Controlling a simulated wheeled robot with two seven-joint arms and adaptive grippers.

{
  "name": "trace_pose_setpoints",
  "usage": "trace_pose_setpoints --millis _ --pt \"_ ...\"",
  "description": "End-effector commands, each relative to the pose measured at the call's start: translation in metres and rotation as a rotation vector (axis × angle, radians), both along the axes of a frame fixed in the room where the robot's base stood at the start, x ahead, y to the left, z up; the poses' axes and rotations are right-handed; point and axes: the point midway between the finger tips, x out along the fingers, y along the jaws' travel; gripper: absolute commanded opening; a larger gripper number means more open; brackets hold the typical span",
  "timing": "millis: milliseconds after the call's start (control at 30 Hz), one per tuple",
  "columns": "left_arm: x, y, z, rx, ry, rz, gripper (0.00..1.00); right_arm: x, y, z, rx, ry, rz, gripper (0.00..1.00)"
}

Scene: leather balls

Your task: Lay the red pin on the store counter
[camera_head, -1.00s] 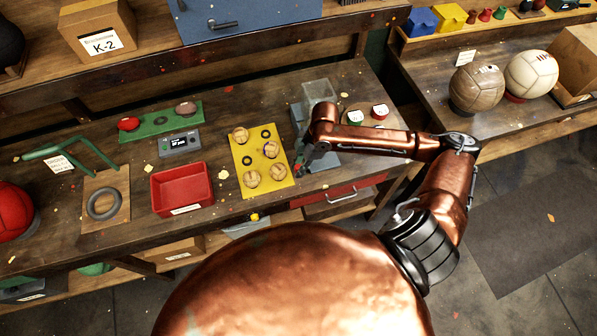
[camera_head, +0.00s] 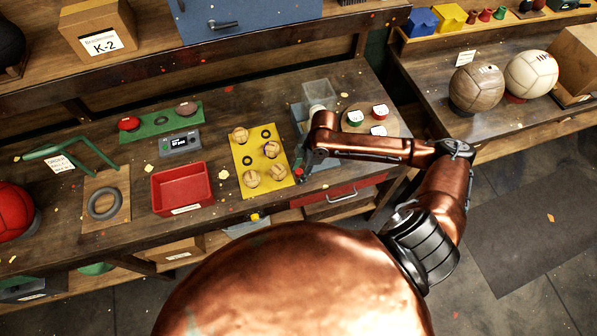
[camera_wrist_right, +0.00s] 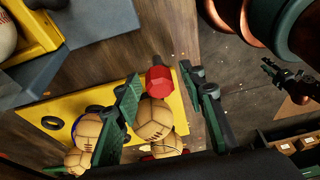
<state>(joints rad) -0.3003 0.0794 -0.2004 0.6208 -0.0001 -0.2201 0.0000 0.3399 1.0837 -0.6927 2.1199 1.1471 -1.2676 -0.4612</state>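The red pin (camera_wrist_right: 158,79) has a faceted red body and a grey end. In the wrist view it shows between the two fingers of my right gripper (camera_wrist_right: 165,98), nearer the left finger, with a visible gap to the right one. In the head view a small red spot of it (camera_head: 300,172) shows by my right gripper (camera_head: 303,168), just right of the yellow board. The gripper is open; any contact on the left side is unclear. A wooden counter (camera_head: 425,85) with two large balls stands at the right; no label names it as the store counter. My left gripper is out of view.
The yellow board (camera_head: 240,178) with several small tan balls lies beside my right gripper. A red tray (camera_head: 182,208) and a grey display device (camera_head: 180,142) are further left. A round wooden tray (camera_head: 398,122) with small cups lies right of my wrist. Clear boxes (camera_head: 318,92) stand behind it.

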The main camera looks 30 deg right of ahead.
Motion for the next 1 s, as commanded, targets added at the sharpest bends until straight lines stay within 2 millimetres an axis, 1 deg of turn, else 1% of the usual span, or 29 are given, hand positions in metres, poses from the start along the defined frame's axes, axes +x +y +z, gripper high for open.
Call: trace_pose_setpoints --millis 133,233,367,600,700,833,1000 --pt "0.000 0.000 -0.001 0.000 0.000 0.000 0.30 0.000 0.000 0.002 0.000 -0.001 0.001 0.38" --pt "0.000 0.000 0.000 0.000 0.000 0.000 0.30 0.000 -0.004 0.011 -0.003 -0.003 0.000 0.38" --pt "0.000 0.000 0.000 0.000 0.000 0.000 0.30 -0.001 -0.010 0.033 -0.004 -0.004 0.001 0.38" --pt "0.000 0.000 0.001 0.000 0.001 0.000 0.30 -0.005 -0.025 0.082 -0.003 -0.003 -0.001 0.38" --pt "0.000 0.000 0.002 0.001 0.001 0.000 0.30 -0.006 -0.029 0.098 -0.002 -0.003 -0.001 0.38" --pt "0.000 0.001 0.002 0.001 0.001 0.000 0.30 -0.007 -0.033 0.111 -0.001 -0.002 -0.001 0.38" --pt "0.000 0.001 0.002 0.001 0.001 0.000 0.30 -0.008 -0.035 0.117 0.000 0.000 -0.001 0.38"
